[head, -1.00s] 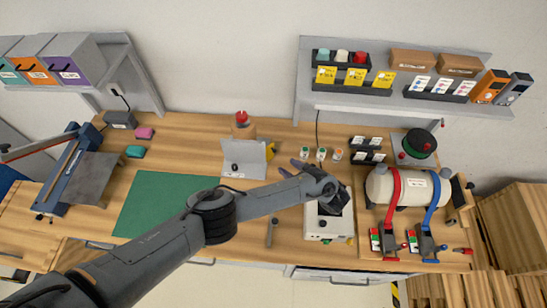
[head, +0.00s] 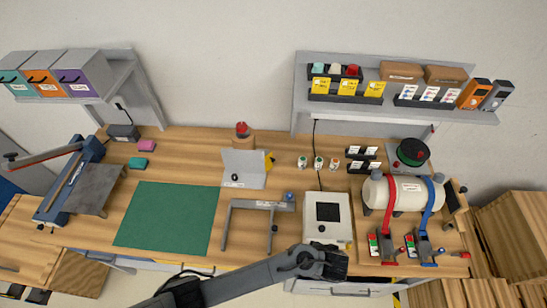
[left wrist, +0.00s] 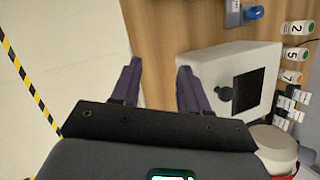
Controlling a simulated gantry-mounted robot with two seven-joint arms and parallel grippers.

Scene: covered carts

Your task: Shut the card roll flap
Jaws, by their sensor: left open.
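A white box-shaped device (head: 340,231) with a dark square panel on its face stands on the bench, right of centre. It also shows in the left wrist view (left wrist: 212,72), where a dark round knob (left wrist: 224,93) sits near the panel. I cannot make out a part that is clearly the card roll flap, nor its position. My left gripper (left wrist: 156,80) is open and empty, its two purple fingers apart, with the device beside the right finger. In the head view its dark wrist hangs at the bench's front edge and its fingertips are hidden. My right gripper is not in view.
A grey metal frame (head: 257,204) stands left of the device. A cream cylinder (head: 403,194) with red and blue straps lies to its right. Small labelled containers (head: 318,163) stand behind. The green mat (head: 165,217) is clear.

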